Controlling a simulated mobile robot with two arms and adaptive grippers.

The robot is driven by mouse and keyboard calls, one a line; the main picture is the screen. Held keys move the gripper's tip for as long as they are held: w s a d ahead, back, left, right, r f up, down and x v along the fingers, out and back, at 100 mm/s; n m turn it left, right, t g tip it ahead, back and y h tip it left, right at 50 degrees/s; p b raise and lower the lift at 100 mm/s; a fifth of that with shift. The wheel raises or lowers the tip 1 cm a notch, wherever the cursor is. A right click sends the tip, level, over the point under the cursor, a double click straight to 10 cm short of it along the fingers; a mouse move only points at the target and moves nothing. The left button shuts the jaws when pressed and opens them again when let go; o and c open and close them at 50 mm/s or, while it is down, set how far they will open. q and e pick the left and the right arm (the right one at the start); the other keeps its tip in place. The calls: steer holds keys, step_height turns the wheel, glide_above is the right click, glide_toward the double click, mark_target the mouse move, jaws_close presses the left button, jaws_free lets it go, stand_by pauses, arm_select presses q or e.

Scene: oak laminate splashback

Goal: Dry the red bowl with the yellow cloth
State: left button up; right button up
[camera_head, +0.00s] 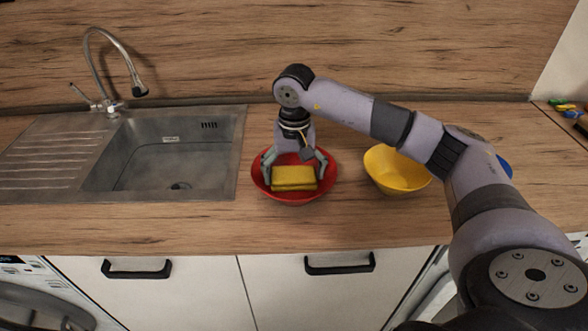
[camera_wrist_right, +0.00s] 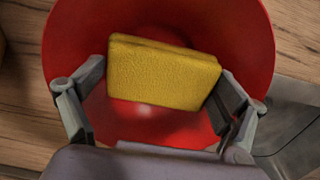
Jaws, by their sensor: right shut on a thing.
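The red bowl (camera_head: 298,198) stands upright on the wooden counter, just right of the sink. It also fills much of the right wrist view (camera_wrist_right: 75,45). The yellow cloth (camera_head: 294,178), folded into a thick pad, is inside the bowl. My right gripper (camera_head: 294,171) reaches down into the bowl from above. Its fingers are at the two sides of the cloth, and in the right wrist view (camera_wrist_right: 158,95) it is shut on the cloth (camera_wrist_right: 163,75). The contact between cloth and bowl bottom is hard to tell. My left gripper is not in view.
A yellow bowl (camera_head: 398,172) stands on the counter to the right, below my right arm. A steel sink (camera_head: 165,150) with a tap (camera_head: 110,70) is at the left. Small coloured things (camera_head: 563,106) lie at the far right. The counter front between the bowls is clear.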

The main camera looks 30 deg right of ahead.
steer(key=shift+s+f, duration=0.2)
steer(key=shift+w, duration=0.1)
steer(key=shift+w+d+r, duration=0.2)
steer(key=shift+w+d, duration=0.3)
steer(key=shift+w, duration=0.35)
steer(key=shift+s+a+f+b, duration=0.15)
steer(key=shift+s+a, duration=0.15)
steer(key=shift+s, duration=0.2)
steer(key=shift+s+a+b, duration=0.15)
steer(key=shift+s+a, duration=0.15)
steer(key=shift+s, duration=0.15)
steer(key=shift+w+d, duration=0.1)
